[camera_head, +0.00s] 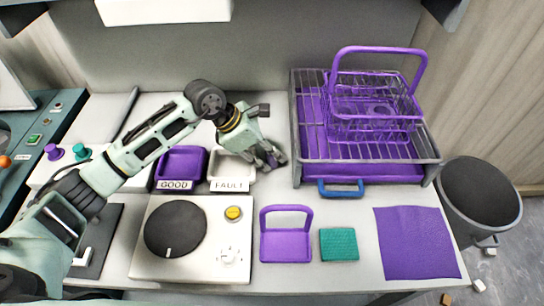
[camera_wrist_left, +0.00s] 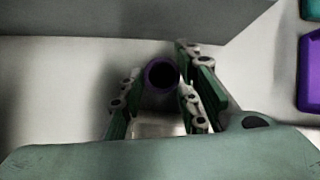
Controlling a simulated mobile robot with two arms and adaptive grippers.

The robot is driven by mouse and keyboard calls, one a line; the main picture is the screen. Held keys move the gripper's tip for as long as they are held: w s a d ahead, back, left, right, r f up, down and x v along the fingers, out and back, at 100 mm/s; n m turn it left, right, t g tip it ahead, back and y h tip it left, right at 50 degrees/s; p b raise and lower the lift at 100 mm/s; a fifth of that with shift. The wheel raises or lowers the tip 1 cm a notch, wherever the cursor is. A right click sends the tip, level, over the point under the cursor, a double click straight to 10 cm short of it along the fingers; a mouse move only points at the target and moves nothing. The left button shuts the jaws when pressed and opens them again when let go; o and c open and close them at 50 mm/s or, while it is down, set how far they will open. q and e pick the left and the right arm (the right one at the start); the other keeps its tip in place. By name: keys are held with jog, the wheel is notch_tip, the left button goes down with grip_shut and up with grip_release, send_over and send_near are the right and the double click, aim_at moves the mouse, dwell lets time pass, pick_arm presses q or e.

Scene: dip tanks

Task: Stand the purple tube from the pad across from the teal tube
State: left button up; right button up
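My left gripper (camera_head: 272,158) is at the bench's back middle, just right of the white FAULT tray (camera_head: 231,173). In the left wrist view a purple tube (camera_wrist_left: 161,74) with a dark open end sits between the fingers (camera_wrist_left: 160,95), which close in on both its sides. In the head view the tube is mostly hidden by the gripper. A purple piece (camera_head: 54,151) and a teal piece (camera_head: 82,154) stand at the left; I cannot tell whether the teal one is the teal tube. A purple pad (camera_head: 415,243) and a small teal pad (camera_head: 338,244) lie at the right. My right gripper is out of view.
A white unit with a dark round disc (camera_head: 175,229) and yellow button (camera_head: 233,213) stands in front. The purple GOOD tray (camera_head: 181,163) adjoins FAULT. A wire rack (camera_head: 310,150) with a purple basket (camera_head: 375,128), a purple handled holder (camera_head: 286,245) and a bin (camera_head: 481,195) are right.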

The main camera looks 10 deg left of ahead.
pick_arm(q)
jog(key=c, duration=0.6)
grip_shut()
jog(key=shift+r, duration=0.2)
notch_tip(320, 180, up, 8)
jog(key=b, duration=0.2)
jog(key=s+a+m+g+y, duration=0.2)
jog(key=s+m+g, duration=0.1)
jog(key=s+m, duration=0.3)
jog(key=s+a+f+m+g+y, duration=0.1)
jog(key=s+a+m+g+y, duration=0.1)
jog(key=s+m, duration=0.4)
jog(key=s+a+f+m+g+y, duration=0.1)
jog(key=s+a+m+g+y, duration=0.1)
jog(key=s+m, duration=0.4)
jog(key=shift+a+m+g, duration=0.4)
jog(key=shift+m+g, duration=0.15)
jog(key=shift+m, duration=0.6)
jog(key=shift+a+m+g, duration=0.4)
jog(key=shift+m+g, duration=0.15)
jog(key=shift+m, duration=0.6)
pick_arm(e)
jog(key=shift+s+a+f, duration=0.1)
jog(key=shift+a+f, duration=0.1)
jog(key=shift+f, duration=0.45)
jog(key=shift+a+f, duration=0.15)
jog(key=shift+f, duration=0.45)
